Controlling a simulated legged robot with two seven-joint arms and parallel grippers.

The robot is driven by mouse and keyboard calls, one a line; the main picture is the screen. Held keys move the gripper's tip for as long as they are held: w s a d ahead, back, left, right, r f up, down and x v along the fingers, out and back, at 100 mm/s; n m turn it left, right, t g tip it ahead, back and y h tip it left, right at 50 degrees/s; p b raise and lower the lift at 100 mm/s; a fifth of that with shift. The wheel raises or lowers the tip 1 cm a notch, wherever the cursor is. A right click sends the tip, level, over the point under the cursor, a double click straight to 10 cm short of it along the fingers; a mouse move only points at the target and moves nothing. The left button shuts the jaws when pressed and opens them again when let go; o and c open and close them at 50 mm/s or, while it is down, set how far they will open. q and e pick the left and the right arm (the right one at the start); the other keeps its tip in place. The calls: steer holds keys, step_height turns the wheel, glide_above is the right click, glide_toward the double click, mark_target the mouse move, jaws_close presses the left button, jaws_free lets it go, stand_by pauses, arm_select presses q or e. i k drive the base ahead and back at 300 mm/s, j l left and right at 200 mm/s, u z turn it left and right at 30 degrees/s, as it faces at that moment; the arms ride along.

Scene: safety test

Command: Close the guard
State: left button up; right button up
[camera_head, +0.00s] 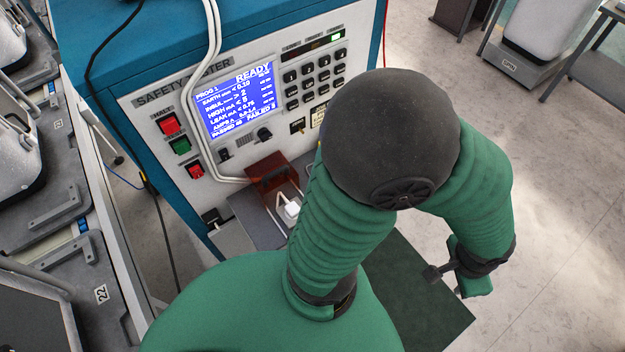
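The guard (270,172) is a reddish-brown cover on the lower front of the blue safety tester (130,60). It looks raised, standing against the panel behind a grey ledge. A white plug (290,211) shows uncovered on the ledge in front of it. My green arm with a black elbow rises from the bottom and bends down to the right, and I take it for my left arm. Its gripper (454,281) hangs low at the right, well away from the guard. Its finger gap is unclear. The arm hides the area right of the plug. My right gripper is not visible.
The tester's screen (236,101) reads READY. Red and green buttons (180,146) sit left of it and a keypad (312,78) right. White cables hang across the panel. Open floor (560,200) lies at the right.

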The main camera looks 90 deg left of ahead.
mark_target(270, 168)
steer(key=u, duration=2.75)
